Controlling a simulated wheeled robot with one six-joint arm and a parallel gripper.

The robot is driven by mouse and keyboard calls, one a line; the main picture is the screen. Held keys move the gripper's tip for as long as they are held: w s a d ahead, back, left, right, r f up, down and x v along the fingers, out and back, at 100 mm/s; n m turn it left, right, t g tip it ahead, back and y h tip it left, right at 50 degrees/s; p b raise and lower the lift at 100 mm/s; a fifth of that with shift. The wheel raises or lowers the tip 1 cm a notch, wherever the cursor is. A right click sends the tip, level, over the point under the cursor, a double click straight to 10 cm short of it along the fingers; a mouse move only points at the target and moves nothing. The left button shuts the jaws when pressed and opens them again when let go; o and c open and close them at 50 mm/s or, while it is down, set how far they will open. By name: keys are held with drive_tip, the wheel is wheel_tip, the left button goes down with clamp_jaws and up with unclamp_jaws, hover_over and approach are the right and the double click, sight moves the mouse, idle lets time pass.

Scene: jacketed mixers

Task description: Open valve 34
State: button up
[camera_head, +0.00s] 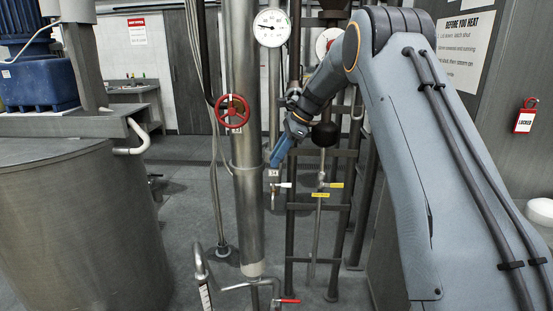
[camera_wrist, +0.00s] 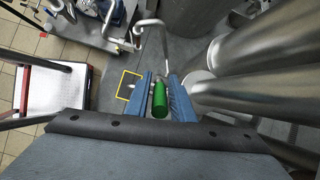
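My gripper (camera_head: 275,163) points down beside a steel column in the head view. A small pale tag, too small to read, shows just below its tips, near a small valve with a pale lever (camera_head: 283,185). In the wrist view, the two blue fingers of my gripper (camera_wrist: 163,90) stand apart. A green cylindrical handle (camera_wrist: 160,101) shows between them, with narrow gaps at its sides. I see no clear contact. No label that reads 34 is legible, so I cannot tell which valve carries it.
A steel column (camera_head: 247,160) stands directly left of my gripper, with a red handwheel (camera_head: 232,111) on it. A dark pipe frame (camera_head: 320,207) stands to the right. A red-handled valve (camera_head: 287,301) is low in front. A large tank (camera_head: 80,225) fills the left.

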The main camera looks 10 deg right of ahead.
drive_tip(key=b+v, duration=0.2)
drive_tip(key=v, duration=0.5)
drive_tip(key=shift+d+r, duration=0.15)
drive_tip(key=shift+d, duration=0.05)
